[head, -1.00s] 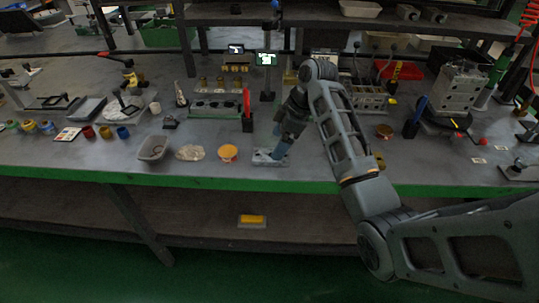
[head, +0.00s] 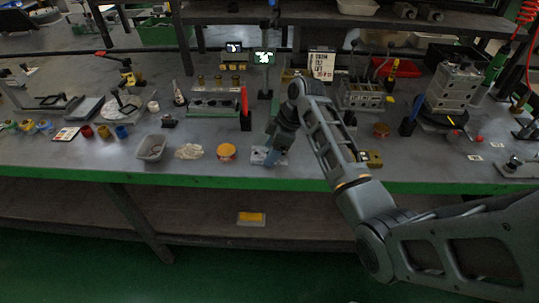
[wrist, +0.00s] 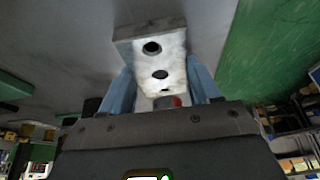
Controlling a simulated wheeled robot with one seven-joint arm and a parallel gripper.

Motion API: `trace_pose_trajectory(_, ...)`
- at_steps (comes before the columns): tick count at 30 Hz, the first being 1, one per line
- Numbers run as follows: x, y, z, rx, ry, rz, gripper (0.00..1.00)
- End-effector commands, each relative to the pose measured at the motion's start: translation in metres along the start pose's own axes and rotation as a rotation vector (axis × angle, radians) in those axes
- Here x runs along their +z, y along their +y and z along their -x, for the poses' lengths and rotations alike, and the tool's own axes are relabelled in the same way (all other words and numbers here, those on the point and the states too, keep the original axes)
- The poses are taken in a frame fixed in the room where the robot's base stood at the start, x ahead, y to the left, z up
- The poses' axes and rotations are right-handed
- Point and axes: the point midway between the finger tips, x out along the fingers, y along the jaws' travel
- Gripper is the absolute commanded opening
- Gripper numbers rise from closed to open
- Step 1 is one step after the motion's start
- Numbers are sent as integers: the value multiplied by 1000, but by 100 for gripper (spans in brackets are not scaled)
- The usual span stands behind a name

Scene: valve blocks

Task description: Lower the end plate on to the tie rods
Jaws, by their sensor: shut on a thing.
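The end plate (wrist: 160,62) is a pale grey block with dark round holes, held between the two blue fingers of my gripper (wrist: 164,88) in the wrist view. In the head view my gripper (head: 274,156) points down near the bench's front edge, with the plate (head: 260,154) at its fingertips. I cannot tell whether the plate touches the bench. A stack of grey valve blocks (head: 456,84) stands on a dark round base (head: 440,119) at the right, well away from my gripper. I cannot make out the tie rods.
An orange-lidded tub (head: 227,152) and a grey bin (head: 151,148) stand left of my gripper. A red upright piece (head: 244,101) stands behind it. A dark blue upright holder (head: 410,120) stands left of the valve blocks. The green front edge (head: 200,182) is close.

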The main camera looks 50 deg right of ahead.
Motion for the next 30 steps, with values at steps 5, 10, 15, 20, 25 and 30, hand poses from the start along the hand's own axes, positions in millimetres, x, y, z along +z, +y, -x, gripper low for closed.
trace_pose_trajectory(5,0,0,0,0,0,0,40)
trace_pose_trajectory(10,0,0,0,0,0,0,24)
trace_pose_trajectory(15,0,0,1,1,1,0,20)
trace_pose_trajectory(20,-1,1,2,2,1,1,20)
trace_pose_trajectory(25,-6,1,13,4,2,1,20)
trace_pose_trajectory(30,-18,2,41,7,3,3,20)
